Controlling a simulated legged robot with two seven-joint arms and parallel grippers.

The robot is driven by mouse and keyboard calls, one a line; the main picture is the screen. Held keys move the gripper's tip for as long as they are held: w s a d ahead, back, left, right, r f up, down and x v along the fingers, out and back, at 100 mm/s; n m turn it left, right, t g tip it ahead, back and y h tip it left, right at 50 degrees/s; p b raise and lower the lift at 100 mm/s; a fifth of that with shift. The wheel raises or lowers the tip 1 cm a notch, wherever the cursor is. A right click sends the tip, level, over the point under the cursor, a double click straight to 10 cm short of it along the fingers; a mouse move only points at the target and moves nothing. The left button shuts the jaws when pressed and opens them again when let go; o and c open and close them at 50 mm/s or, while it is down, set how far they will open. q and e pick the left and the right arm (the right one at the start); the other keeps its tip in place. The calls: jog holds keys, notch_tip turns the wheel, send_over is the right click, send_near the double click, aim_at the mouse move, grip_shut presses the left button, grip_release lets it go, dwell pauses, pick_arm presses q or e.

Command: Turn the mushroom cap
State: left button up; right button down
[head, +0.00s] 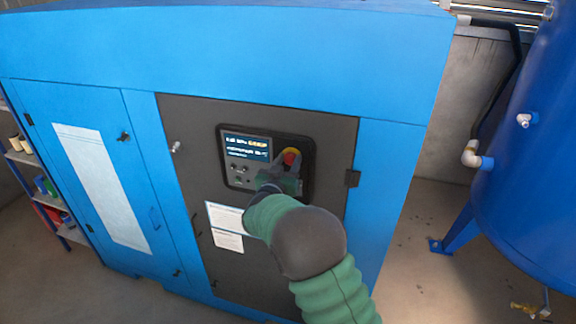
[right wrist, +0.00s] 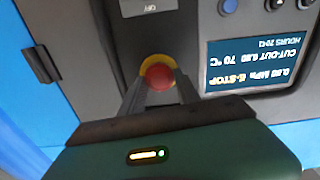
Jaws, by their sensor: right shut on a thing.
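The mushroom cap (head: 290,157) is a red round button on a yellow ring, set in the black control panel (head: 309,150) of a blue cabinet. It also shows in the right wrist view (right wrist: 159,77), upright between the two fingers. My right gripper (head: 285,166) reaches up to the panel and is shut on the cap, one finger on each side. The gripper's fingers show in the right wrist view (right wrist: 160,92). The panel's screen (right wrist: 256,62) reads E-STOP, upside down in that view. My left gripper is not in view.
The blue cabinet (head: 230,45) fills most of the head view. A blue tank (head: 530,180) with a white pipe elbow stands at right. Shelves (head: 25,158) stand at far left.

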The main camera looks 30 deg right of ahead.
jog(key=m+b, duration=0.5)
jog(key=shift+s+f, duration=0.1)
jog(key=shift+f, duration=0.3)
jog(key=shift+r+m+b, duration=0.15)
jog(key=shift+m+b, duration=1.05)
jog(key=shift+m, duration=0.2)
jog(key=c, duration=1.2)
grip_release()
jog(key=o, duration=0.3)
jog(key=shift+w+d, duration=0.15)
jog(key=shift+w, duration=0.1)
jog(key=shift+o, duration=0.2)
jog(key=shift+s, duration=0.15)
jog(key=b+v, duration=0.2)
jog(key=v, duration=1.4)
jog(key=shift+a, duration=0.4)
